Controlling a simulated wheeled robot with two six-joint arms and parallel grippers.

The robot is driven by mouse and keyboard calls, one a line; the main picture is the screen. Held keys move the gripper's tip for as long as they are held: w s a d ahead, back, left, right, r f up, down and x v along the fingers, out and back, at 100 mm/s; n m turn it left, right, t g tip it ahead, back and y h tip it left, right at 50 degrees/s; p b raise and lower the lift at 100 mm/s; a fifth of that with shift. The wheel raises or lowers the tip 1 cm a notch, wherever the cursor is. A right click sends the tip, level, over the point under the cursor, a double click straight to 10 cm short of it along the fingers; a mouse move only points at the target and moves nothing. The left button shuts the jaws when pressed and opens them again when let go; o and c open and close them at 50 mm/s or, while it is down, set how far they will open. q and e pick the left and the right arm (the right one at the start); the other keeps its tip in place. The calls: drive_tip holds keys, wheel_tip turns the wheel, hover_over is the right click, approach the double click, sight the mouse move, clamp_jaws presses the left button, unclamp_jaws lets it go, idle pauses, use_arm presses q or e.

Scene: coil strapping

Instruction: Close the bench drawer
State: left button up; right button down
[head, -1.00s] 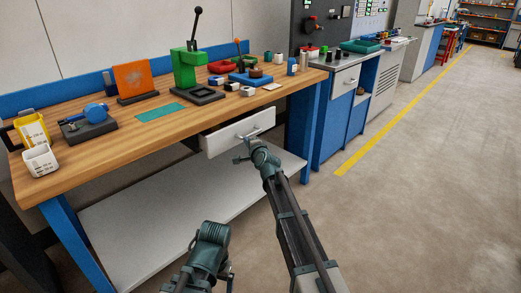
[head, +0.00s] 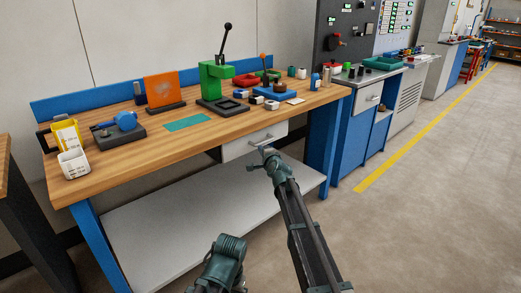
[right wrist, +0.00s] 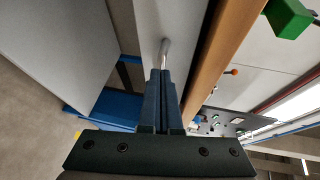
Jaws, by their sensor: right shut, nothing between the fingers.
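The bench drawer has a white front (head: 250,141) under the wooden bench top, and its front still stands a little out from the bench, with a dark gap at its left side. In the right wrist view the drawer front (right wrist: 183,35) is a pale panel with a metal handle (right wrist: 164,50). My right gripper (head: 256,161) is in front of the drawer, near its lower part. Its fingers (right wrist: 160,80) are shut and empty, with the tips at or close to the handle; contact is unclear. Part of my left arm shows at the bottom, but its gripper does not.
The wooden bench top (head: 150,158) holds a green press (head: 217,82), an orange panel (head: 161,90) and small parts. A grey lower shelf (head: 200,215) lies below the drawer. A blue cabinet (head: 350,150) stands at the right. Open floor (head: 430,190) lies to the right.

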drive_tip(key=p+v, duration=0.2)
drive_tip(key=v, duration=1)
drive_tip(key=s+a+f+n+g+y, duration=0.1)
drive_tip(key=s+a+f+n+g, duration=0.4)
drive_tip(key=s, duration=0.3)
drive_tip(key=s+a+f+n+g, duration=0.2)
drive_tip(key=s+a+f+n, duration=0.3)
drive_tip(key=s, duration=0.3)
drive_tip(key=s+d+f+n+g+h, duration=0.2)
drive_tip(key=s+f+n+g, duration=0.1)
drive_tip(key=s, duration=0.5)
drive_tip(key=s+d+f+n+g+h, duration=0.1)
drive_tip(key=s+d+f+n+g, duration=0.15)
drive_tip(key=s, duration=0.55)
drive_tip(key=s+d+f+n+g+h, duration=0.2)
drive_tip(key=s+n+g, duration=0.15)
drive_tip(key=s, duration=0.45)
wheel_tip(320, 180, up, 27)
drive_tip(key=p, duration=2.7)
drive_tip(key=shift+s+r+p, duration=0.15)
drive_tip(key=shift+s+p, duration=0.05)
drive_tip(key=shift+p, duration=0.1)
